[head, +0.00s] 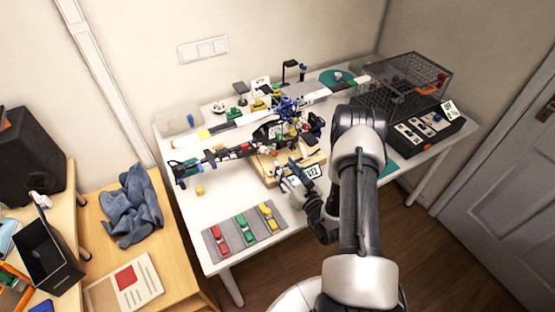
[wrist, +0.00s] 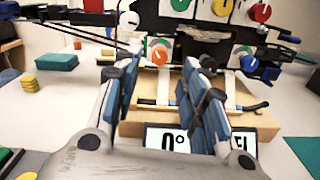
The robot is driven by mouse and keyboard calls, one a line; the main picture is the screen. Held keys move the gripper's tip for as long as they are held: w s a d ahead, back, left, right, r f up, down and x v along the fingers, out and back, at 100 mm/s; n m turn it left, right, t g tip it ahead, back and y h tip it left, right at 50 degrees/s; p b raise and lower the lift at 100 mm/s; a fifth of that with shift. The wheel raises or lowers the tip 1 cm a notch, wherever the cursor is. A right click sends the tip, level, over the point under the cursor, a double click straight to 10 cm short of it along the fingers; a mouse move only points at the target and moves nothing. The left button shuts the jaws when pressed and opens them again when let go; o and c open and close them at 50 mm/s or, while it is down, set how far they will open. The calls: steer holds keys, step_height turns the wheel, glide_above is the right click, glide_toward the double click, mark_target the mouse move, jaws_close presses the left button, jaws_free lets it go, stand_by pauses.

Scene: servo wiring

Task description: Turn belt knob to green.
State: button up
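My gripper (wrist: 160,82) is open and empty in the wrist view, with its two blue-grey fingers apart. An orange knob (wrist: 160,57) on a small dial plate with a green arc shows beyond and between the fingertips. A blue knob (wrist: 249,64) on a similar dial with green marking is to the right, beyond the right finger. I cannot tell which knob is the belt knob, nor read the pointers. In the head view my gripper (head: 292,183) is at the front of the wooden base (head: 268,173), apart from the knobs; the knobs are too small to tell there.
Signs (wrist: 166,138) stand low in front of the wooden base. Coloured discs, including a red one (wrist: 262,12), are above the knobs. A grey mat (head: 232,246) with coloured pieces lies front left on the white table. A wire cage (head: 400,88) stands back right.

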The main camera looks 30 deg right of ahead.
mark_target(275, 155)
steer(key=shift+w+a+b, duration=0.15)
steer(key=shift+w+b, duration=0.25)
steer(key=shift+w, duration=2.4)
steer(key=shift+c, duration=0.4)
jaws_close()
